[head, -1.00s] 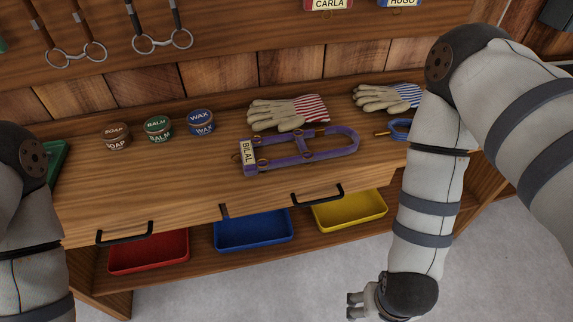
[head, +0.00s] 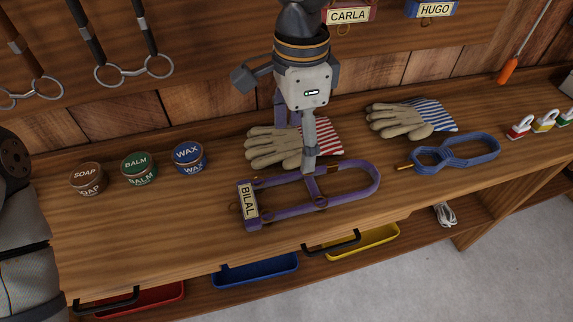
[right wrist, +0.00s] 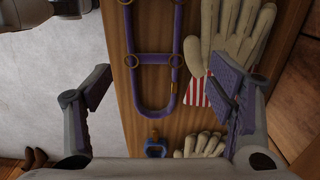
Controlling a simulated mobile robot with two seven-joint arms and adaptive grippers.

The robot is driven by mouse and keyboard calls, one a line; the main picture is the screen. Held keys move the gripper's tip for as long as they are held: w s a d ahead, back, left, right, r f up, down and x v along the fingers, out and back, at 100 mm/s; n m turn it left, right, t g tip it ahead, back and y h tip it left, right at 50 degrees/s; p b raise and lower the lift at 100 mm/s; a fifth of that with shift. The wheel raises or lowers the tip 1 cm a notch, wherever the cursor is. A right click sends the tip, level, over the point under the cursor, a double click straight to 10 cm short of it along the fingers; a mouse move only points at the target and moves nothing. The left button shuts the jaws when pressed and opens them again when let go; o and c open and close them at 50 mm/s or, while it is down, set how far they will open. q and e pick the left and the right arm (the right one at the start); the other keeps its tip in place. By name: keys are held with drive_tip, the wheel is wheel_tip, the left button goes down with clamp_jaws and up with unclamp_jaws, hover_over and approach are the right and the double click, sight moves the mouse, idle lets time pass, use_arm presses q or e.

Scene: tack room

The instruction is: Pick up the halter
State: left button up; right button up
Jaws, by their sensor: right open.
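The purple halter (head: 355,199) with a "BILAL" name tag lies flat on the wooden bench top. It also shows in the right wrist view (right wrist: 179,60), running lengthwise between the fingers, with brass rings on its straps. My right gripper (head: 297,141) is open and empty, pointing down above the halter; one finger hides part of a strap in the head view. In the right wrist view the gripper's fingers (right wrist: 157,92) stand wide apart, one on each side of the halter. My left gripper is out of view; only part of its arm shows at the left edge.
Beige gloves with red-striped cuffs (head: 268,147) lie just behind the halter. A blue strap piece (head: 455,153) and blue-striped gloves (head: 395,120) lie to the right. Soap, balm and wax tins (head: 139,168) stand left.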

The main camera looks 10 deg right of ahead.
sight(295, 196)
drive_tip(key=f, duration=0.7)
drive_tip(key=s+f, duration=0.1)
drive_tip(key=f, duration=0.3)
drive_tip(key=shift+s+a+b, duration=0.1)
drive_tip(key=shift+a+b, duration=0.1)
drive_tip(key=shift+b, duration=0.2)
drive_tip(key=shift+f, duration=0.4)
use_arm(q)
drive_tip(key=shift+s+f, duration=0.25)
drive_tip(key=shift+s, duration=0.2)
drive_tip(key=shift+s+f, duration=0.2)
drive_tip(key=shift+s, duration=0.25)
use_arm(e)
drive_tip(key=shift+c, duration=0.6)
drive_tip(key=c, duration=0.9)
drive_tip(key=shift+c, duration=0.4)
drive_tip(key=shift+r, duration=0.1)
